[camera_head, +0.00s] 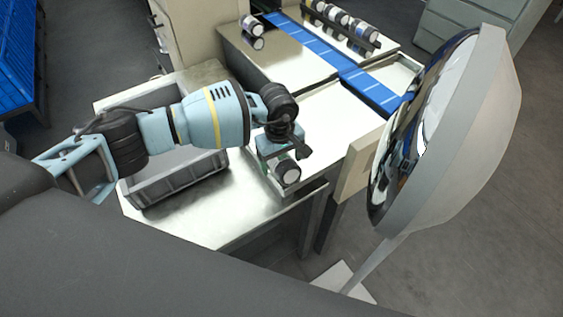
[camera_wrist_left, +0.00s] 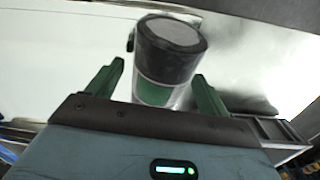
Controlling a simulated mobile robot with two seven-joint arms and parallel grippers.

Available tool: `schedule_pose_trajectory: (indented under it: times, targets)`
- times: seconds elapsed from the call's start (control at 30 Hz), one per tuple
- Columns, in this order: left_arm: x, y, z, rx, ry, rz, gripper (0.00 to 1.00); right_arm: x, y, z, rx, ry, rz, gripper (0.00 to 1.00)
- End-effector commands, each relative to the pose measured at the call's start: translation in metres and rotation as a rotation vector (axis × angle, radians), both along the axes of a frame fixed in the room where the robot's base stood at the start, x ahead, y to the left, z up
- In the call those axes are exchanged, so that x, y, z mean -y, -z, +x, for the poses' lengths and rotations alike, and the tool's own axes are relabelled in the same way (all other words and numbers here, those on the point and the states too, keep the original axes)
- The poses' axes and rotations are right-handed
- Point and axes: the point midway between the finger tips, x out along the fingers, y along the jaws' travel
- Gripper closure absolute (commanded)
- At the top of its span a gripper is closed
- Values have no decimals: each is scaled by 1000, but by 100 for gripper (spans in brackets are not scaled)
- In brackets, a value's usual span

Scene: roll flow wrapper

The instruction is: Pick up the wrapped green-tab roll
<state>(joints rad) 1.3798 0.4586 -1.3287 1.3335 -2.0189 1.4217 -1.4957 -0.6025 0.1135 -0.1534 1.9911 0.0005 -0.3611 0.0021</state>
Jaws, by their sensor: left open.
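The wrapped green-tab roll (camera_wrist_left: 168,55) stands between the two green fingers of my left gripper (camera_wrist_left: 158,85) in the left wrist view. It has a grey top, a dark band and a green patch under clear wrap. The fingers are open, with a small gap visible on each side. In the head view, the roll (camera_head: 287,173) shows its pale round end just below my left gripper (camera_head: 280,160), near the front corner of the metal surface. The gripper hides part of the roll. My right gripper is not in view.
A grey crate (camera_head: 180,185) sits on the metal table under my left arm. A blue conveyor belt (camera_head: 305,40) runs behind, with several rolls (camera_head: 340,22) beyond it and more rolls (camera_head: 252,32) at its left. A large round mirror (camera_head: 450,130) stands at the right.

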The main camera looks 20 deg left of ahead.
Motion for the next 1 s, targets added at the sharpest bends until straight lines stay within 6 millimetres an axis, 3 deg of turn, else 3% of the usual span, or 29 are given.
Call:
schedule_pose_trajectory:
  times: [0.2,0.67,1.0]
  targets:
    - [0,0,0,1,0,0,20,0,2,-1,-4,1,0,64]
    - [0,-1,1,2,0,-1,79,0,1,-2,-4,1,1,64]
    - [0,-12,2,6,1,-1,79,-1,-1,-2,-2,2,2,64]
